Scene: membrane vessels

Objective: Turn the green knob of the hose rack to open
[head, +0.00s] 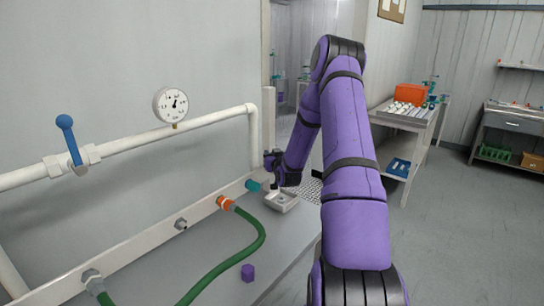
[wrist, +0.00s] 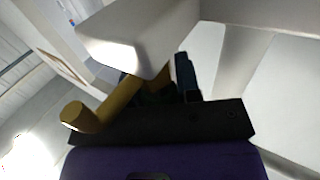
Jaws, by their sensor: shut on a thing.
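The hose rack (head: 150,245) is a long white rail along the wall, with several ports. A green hose (head: 262,238) joins it at an orange fitting (head: 226,202). A teal fitting (head: 253,185) sticks out near its far end. My gripper (head: 273,162) is at that far end, beside a white upright. In the wrist view a dark green part (wrist: 157,97), seemingly the green knob, shows between my dark fingers, and they are shut on it. It is mostly hidden, so its turn angle cannot be told. A yellow-brown bar (wrist: 100,112) and a white block (wrist: 140,40) are close by.
Above the rack runs a white pipe (head: 130,145) with a blue lever (head: 68,140) and a round gauge (head: 170,104). Open floor is to the right.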

